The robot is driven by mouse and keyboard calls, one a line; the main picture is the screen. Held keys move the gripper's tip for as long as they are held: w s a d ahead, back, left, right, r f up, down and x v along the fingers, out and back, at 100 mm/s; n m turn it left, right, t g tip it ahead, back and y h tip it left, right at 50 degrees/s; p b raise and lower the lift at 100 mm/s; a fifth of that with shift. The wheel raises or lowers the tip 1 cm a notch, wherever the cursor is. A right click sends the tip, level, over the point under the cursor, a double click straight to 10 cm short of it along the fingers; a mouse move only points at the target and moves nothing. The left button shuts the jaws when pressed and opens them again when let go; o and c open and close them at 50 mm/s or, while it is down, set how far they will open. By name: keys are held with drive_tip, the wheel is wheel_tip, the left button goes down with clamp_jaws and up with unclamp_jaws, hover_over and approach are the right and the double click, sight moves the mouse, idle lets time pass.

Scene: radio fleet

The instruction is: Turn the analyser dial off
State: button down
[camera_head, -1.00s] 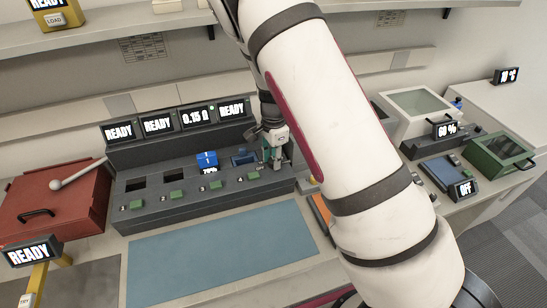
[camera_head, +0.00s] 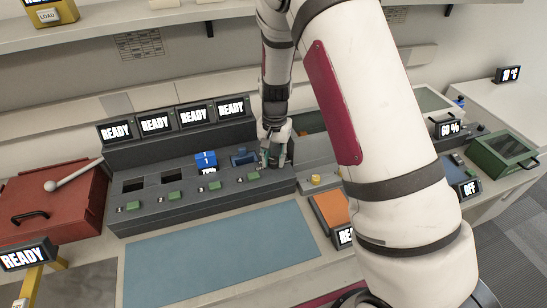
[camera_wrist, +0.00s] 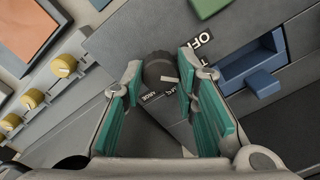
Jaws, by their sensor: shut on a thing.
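The analyser (camera_head: 190,190) is a dark grey console with several bays and a row of screens that all read READY. Its dial (camera_wrist: 160,68) is a dark round knob with a pale pointer mark, at the right end of the console. My gripper (camera_wrist: 158,75) is shut on the dial, with a green-padded finger on each side. In the head view my gripper (camera_head: 275,157) is over the console's right end and hides the dial.
A blue battery (camera_head: 206,158) stands in one bay, and a blue piece (camera_head: 243,157) lies in the bay beside my gripper. Green buttons front the bays. A red box (camera_head: 50,205) stands left. The blue mat (camera_head: 220,250) is clear.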

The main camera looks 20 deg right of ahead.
sight(274, 159)
drive_tip(key=n, duration=0.4)
drive_tip(key=shift+w+n+b, duration=0.1)
drive_tip(key=shift+n+b, duration=0.2)
drive_tip(key=shift+b, duration=0.05)
drive_tip(key=n, duration=0.4)
drive_tip(key=shift+b, duration=0.3)
drive_tip(key=shift+n, duration=0.3)
drive_tip(key=c, duration=1.2)
unclamp_jaws()
drive_tip(key=shift+c, duration=0.2)
wheel_tip(274, 159, up, 12)
